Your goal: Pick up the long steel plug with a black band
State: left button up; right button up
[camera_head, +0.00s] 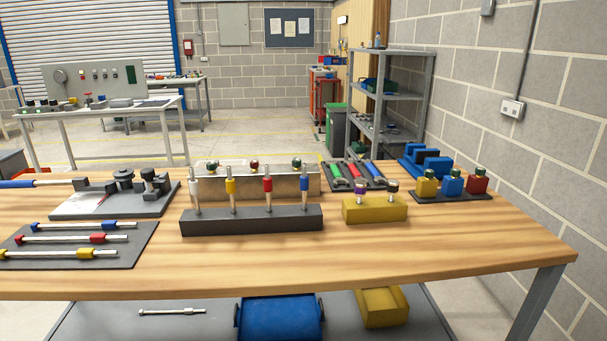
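I cannot make out a long steel plug with a black band. A dark block (252,222) in the middle of the table holds several upright steel plugs: one with a white band (195,188), one yellow (230,187), one red (268,185) and one blue (304,184). A dark mat (120,257) at the left carries steel rods lying flat with blue (109,225), red (97,238) and yellow (87,253) bands. A plain steel rod (172,311) lies on the lower shelf. Neither of my grippers is in view.
A yellow block (375,211) with two knobs and a dark tray (452,196) of yellow, blue and red pieces stand at the right. A grey fixture (113,204) stands back left. The wooden table's (400,255) front right is clear. A blue bin (279,318) sits below.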

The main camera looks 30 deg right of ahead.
aim_at(393, 185)
jog(key=z, duration=1.45)
